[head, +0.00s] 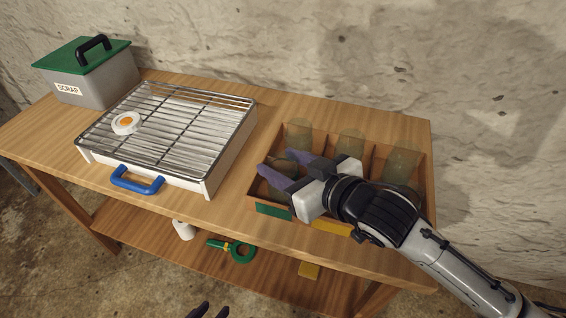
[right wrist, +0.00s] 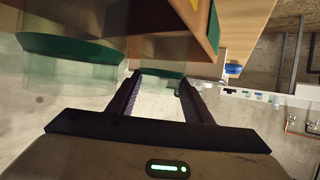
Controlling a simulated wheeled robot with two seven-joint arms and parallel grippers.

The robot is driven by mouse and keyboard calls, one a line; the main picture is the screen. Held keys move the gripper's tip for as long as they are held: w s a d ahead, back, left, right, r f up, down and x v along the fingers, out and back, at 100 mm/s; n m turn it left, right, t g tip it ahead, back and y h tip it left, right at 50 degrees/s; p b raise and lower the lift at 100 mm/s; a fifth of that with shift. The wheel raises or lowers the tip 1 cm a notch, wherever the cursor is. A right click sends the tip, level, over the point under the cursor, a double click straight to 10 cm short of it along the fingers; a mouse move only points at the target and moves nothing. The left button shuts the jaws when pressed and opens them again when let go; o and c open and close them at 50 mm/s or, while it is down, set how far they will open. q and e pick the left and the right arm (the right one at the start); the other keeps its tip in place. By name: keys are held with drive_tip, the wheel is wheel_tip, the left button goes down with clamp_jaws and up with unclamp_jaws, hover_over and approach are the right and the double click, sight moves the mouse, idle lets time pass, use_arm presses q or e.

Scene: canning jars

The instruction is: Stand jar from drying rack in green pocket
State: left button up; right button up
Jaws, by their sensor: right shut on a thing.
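The wooden crate (head: 257,192) stands at the right of the bench, with a green label (head: 272,211) on its front left and a yellow label (head: 331,228) beside it. My right gripper (head: 276,170) is over the front left pocket, behind the green label, shut on a see-through jar (head: 279,186). The jar looks upright and low in that pocket; the fingers hide part of it, and I cannot tell whether it touches the floor. In the right wrist view the fingers (right wrist: 160,98) close around clear glass. My left gripper (head: 210,311) shows only dark fingertips, apart, at the bottom edge.
Other glass jars (head: 299,134) (head: 349,146) (head: 400,164) stand in the crate's back. The drying rack (head: 185,118) with a blue handle (head: 137,181) holds only a white and orange lid (head: 126,123). A scrap bin (head: 95,85) is far left. A green ring tool (head: 241,250) lies on the lower shelf.

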drive_tip(key=shift+f, duration=0.1)
drive_tip(key=o, duration=1.4)
drive_tip(key=shift+r, duration=0.2)
drive_tip(key=v, duration=1.2)
